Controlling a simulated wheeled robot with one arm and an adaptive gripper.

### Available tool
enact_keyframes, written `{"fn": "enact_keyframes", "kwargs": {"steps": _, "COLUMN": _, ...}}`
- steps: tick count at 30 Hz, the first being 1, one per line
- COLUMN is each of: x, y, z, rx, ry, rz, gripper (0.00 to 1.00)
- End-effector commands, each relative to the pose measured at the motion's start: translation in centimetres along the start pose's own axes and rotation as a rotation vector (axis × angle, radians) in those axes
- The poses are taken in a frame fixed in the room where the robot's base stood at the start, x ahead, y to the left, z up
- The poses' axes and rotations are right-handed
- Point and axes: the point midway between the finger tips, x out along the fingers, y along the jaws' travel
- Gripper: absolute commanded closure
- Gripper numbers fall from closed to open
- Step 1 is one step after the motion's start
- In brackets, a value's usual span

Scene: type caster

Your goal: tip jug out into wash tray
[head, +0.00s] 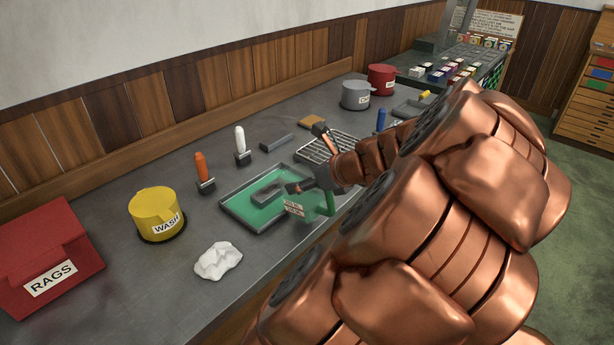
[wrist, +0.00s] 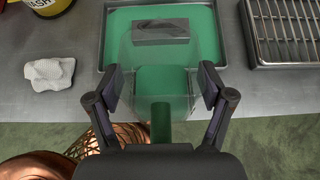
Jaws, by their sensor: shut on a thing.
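The wash tray (head: 232,213) is a shallow grey tray with a green inside, holding a dark grey block (head: 269,192). It also shows at the top of the wrist view (wrist: 103,45). The clear jug, with a green handle (head: 331,204) and a small printed label (head: 293,208), is over the tray's near right part. In the wrist view the jug (wrist: 180,110) overlaps the tray's near edge, and a darker green patch shows through it. My gripper (wrist: 162,85) is shut on the jug, one finger on each side. Whether the jug is tilted, and what it holds, I cannot tell.
A yellow WASH pot (head: 155,215), a crumpled white rag (head: 218,261) and a red RAGS box (head: 50,262) stand left of the tray. Orange (head: 202,170) and white (head: 240,145) handled tools stand behind it. A wire rack (head: 322,146) is right. My copper arm hides the bench's right front.

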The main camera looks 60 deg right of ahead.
Motion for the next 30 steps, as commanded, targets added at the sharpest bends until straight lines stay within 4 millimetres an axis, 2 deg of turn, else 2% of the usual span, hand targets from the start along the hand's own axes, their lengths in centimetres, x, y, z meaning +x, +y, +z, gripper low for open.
{"fn": "enact_keyframes", "kwargs": {"steps": 30, "x": 0.43, "y": 0.04, "z": 1.12, "rx": -0.001, "ry": 0.089, "rz": 0.001, "gripper": 0.74}}
